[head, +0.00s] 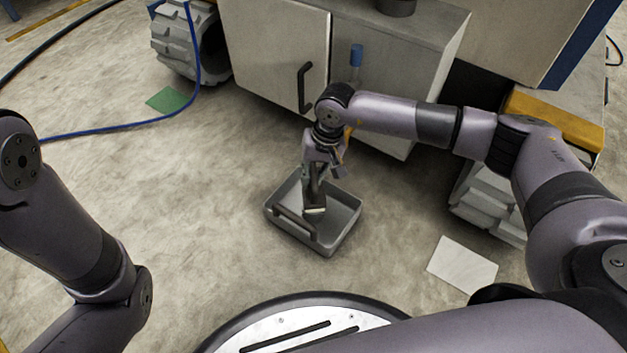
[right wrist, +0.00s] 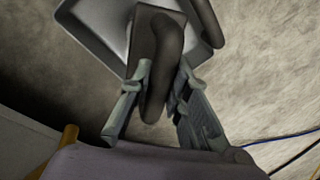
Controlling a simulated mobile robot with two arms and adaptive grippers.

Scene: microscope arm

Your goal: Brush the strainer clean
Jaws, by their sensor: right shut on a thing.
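My right gripper (head: 318,172) is shut on the dark handle of a brush (head: 315,210) and points down over a grey, open, box-shaped strainer (head: 348,232) on the floor. The brush's pale lower end is within the strainer's outline; I cannot tell whether it touches the bottom. A dark bar handle runs along the strainer's near left side. In the right wrist view, the gripper (right wrist: 166,78) has its fingers on both sides of the dark brush handle (right wrist: 158,60), and the strainer (right wrist: 90,38) shows beyond. My left gripper is out of view.
A grey cabinet (head: 275,45) with a dark door handle stands behind the strainer. A white sheet (head: 462,265) lies on the floor to the right, and a green patch (head: 168,101) to the left. A blue hose (head: 120,130) crosses the left floor. Floor left of the strainer is clear.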

